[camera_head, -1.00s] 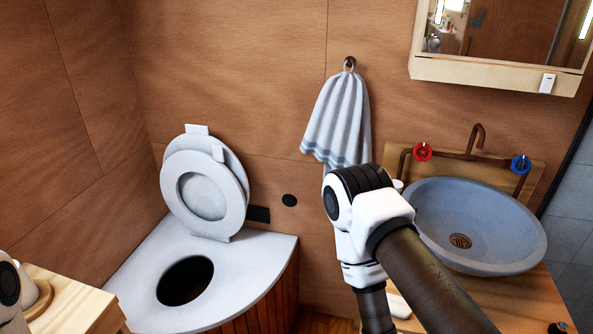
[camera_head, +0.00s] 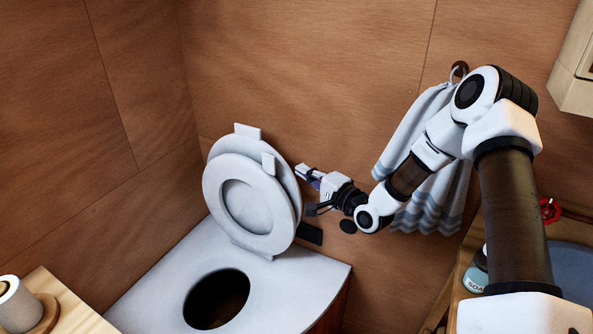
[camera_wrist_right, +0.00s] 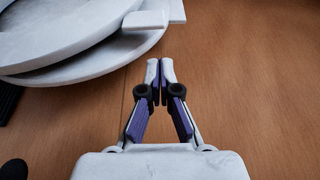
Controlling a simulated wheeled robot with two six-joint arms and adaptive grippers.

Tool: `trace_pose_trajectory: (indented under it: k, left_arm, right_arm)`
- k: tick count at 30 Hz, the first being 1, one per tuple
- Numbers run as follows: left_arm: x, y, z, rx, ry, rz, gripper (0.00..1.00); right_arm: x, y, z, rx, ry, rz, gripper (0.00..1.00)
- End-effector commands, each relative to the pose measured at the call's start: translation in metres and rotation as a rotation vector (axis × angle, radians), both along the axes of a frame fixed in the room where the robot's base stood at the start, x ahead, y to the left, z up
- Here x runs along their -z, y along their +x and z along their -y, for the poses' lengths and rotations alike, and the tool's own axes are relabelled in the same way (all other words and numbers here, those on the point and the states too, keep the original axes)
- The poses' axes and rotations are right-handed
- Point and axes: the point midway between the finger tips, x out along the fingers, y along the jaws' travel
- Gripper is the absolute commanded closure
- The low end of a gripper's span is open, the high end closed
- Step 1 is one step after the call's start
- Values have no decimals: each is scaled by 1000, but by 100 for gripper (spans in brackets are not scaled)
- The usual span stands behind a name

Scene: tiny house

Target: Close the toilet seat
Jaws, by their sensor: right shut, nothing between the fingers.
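The white toilet seat (camera_head: 284,207) and its lid stand raised, leaning back toward the wooden wall, above the white toilet bench (camera_head: 262,286) with its dark round hole (camera_head: 217,299). My right gripper (camera_head: 304,172) is shut and empty, just to the right of the seat's upper edge and near the wall. In the right wrist view, the shut fingertips (camera_wrist_right: 160,66) are below a white tab (camera_wrist_right: 145,20) on the raised seat and lid (camera_wrist_right: 70,45), seemingly apart from them. My left gripper is not in view.
A striped towel (camera_head: 428,165) hangs behind my right arm. A soap bottle (camera_head: 475,273) and a blue sink (camera_head: 571,271) are at lower right. A wooden counter (camera_head: 75,318) with a paper roll (camera_head: 17,304) is at lower left. The bench top is clear.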

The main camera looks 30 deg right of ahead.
Motion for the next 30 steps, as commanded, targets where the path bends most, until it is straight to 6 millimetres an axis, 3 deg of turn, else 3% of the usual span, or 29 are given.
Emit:
trace_pose_trajectory:
  k: [6,12,17,30]
  left_arm:
    - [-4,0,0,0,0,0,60]
    - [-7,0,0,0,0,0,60]
    - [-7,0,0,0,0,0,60]
    - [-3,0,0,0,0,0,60]
  right_arm:
    - [0,43,-10,-4,-7,-2,100]
    - [1,74,-16,-2,-5,-4,100]
    - [1,83,-18,-1,-2,-4,100]
    - [3,82,-23,-1,-15,2,100]
